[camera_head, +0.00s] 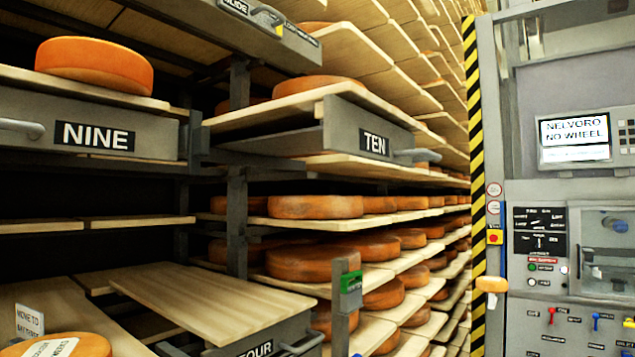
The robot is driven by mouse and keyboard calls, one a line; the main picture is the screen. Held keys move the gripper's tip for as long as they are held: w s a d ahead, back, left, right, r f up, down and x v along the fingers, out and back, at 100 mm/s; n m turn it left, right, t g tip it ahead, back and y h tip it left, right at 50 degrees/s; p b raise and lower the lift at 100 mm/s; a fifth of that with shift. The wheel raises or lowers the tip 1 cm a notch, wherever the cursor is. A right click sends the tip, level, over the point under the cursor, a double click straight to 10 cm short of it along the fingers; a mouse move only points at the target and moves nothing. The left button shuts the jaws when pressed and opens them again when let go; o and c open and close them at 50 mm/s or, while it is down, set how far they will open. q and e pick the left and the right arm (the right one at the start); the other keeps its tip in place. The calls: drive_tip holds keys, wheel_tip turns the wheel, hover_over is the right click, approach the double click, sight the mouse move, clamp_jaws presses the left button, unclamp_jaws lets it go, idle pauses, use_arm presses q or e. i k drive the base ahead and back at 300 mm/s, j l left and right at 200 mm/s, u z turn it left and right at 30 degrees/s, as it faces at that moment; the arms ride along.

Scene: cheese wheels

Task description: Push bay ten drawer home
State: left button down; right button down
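The bay ten drawer (340,128) has a grey front with a black TEN label (374,143) and a grey bar handle (418,155) at its right end. It stands out from the rack, with its pale wooden board (290,100) showing. An orange cheese wheel (315,85) sits on the board towards the back. Neither of my grippers is in view, and nothing touches the drawer handle.
The drawer marked NINE (95,135) is at the left with a cheese wheel (95,63) on it. A drawer marked FOUR (252,348) and a green-boxed post (345,290) are low in front. A control panel (575,150) reading NO WHEEL stands right, beside a striped post (473,120).

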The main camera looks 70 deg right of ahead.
sight(347, 128)
drive_tip(key=z, duration=2.25)
